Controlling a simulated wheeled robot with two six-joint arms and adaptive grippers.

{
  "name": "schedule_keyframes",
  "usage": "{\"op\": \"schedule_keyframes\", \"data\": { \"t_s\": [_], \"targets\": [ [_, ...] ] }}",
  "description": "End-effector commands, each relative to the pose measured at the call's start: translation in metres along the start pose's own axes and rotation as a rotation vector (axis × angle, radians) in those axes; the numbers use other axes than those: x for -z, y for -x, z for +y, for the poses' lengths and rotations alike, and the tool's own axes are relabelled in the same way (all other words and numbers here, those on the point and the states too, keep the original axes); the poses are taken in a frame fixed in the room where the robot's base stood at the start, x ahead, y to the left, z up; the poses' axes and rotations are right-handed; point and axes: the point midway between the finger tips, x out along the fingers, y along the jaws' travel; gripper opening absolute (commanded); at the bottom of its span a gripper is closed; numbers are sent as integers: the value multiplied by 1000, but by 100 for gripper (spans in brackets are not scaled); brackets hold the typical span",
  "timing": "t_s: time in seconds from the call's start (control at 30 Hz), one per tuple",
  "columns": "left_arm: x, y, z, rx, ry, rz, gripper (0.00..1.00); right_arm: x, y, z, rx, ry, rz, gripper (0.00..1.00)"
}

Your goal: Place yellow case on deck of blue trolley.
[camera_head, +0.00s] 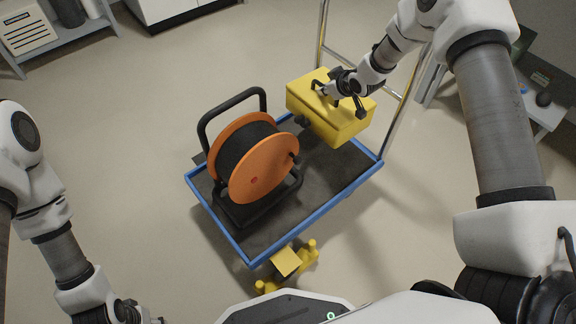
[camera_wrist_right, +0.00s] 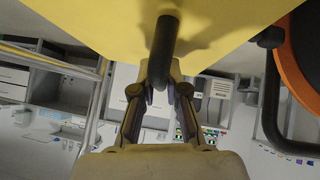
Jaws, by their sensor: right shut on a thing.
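The yellow case (camera_head: 336,122) is at the back right of the blue trolley (camera_head: 322,208), over or at the far end of its dark deck (camera_head: 333,172). My right gripper (camera_head: 324,91) is shut on the case's dark handle; the right wrist view shows the fingers (camera_wrist_right: 160,92) closed around the handle (camera_wrist_right: 165,45), with the yellow case (camera_wrist_right: 95,22) filling the top. I cannot tell for sure whether the case touches the deck. My left gripper (camera_head: 145,317) is partly cut off at the bottom edge, away from the trolley, its jaws unclear.
An orange cable reel (camera_head: 257,165) in a black frame takes up the deck's left part, close to the case. The trolley's metal push handle (camera_head: 399,112) rises behind the case. A yellow item (camera_head: 287,262) stands by the trolley's near edge. Floor on the left is clear.

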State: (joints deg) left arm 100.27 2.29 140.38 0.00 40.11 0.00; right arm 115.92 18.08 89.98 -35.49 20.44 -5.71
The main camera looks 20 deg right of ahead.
Motion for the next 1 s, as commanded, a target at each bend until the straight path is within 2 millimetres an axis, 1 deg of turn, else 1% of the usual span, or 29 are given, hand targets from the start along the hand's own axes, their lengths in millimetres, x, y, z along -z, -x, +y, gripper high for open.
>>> {"op": "schedule_keyframes", "data": {
  "t_s": [0.07,0.17,0.4,0.5,0.6,0.73,1.0],
  "targets": [
    [0,-7,0,0,0,0,47,-8,-8,-2,-5,4,0,0],
    [0,-18,0,0,0,0,47,-25,-26,-7,-5,5,-1,0],
    [0,-48,0,0,0,0,47,-71,-73,-20,-4,6,1,0],
    [0,-56,0,0,0,0,47,-85,-87,-24,-5,5,1,0],
    [0,-60,0,0,0,0,47,-92,-94,-26,-5,5,2,0],
    [0,-61,0,0,0,0,47,-92,-95,-30,-5,4,4,0],
    [0,-72,0,0,0,0,47,-90,-91,-56,-4,5,3,0]
  ]
}}
